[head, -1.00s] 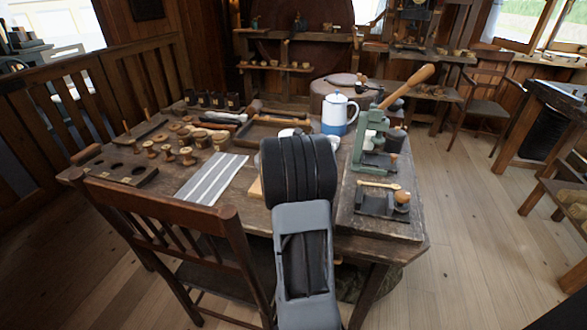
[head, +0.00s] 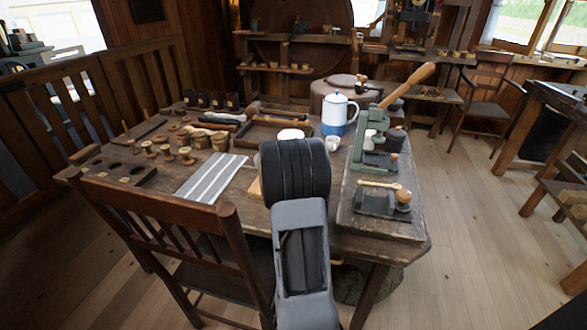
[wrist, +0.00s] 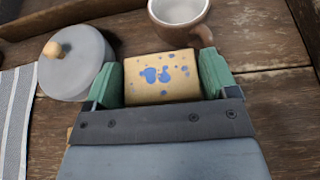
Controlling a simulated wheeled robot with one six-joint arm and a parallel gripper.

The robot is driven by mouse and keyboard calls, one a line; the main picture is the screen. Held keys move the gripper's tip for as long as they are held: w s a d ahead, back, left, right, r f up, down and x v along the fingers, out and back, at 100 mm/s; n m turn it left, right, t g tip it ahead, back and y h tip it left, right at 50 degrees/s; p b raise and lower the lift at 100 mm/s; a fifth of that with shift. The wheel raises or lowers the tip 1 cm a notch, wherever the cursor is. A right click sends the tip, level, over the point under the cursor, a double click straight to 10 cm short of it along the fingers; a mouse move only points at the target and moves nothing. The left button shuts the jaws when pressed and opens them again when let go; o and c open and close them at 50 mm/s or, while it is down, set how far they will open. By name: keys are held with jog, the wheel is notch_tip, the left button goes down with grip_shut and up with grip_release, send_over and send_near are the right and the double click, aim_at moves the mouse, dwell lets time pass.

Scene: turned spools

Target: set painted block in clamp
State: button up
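The painted block (wrist: 162,77) is pale wood with blue paint spots. In the wrist view it sits between the green-padded fingers of my gripper (wrist: 163,80), which appear to touch it on both sides. In the head view, my arm hides the block and fingers. A low dark metal fixture with a wooden handle and round knob, likely the clamp (head: 378,202), stands on the raised board at the table's right front. It is to the right of my arm, and nothing is seen held in it.
A green lever press (head: 368,142) stands behind the fixture. A white-and-blue pot (head: 335,115) is behind my arm. A grey lidded pot (wrist: 75,68) and a cup (wrist: 180,12) are close to my fingers. A striped cloth (head: 211,177) lies left; a chair (head: 165,215) stands in front.

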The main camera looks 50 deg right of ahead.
jog(key=shift+o, duration=1.3)
jog(key=shift+r, duration=0.1)
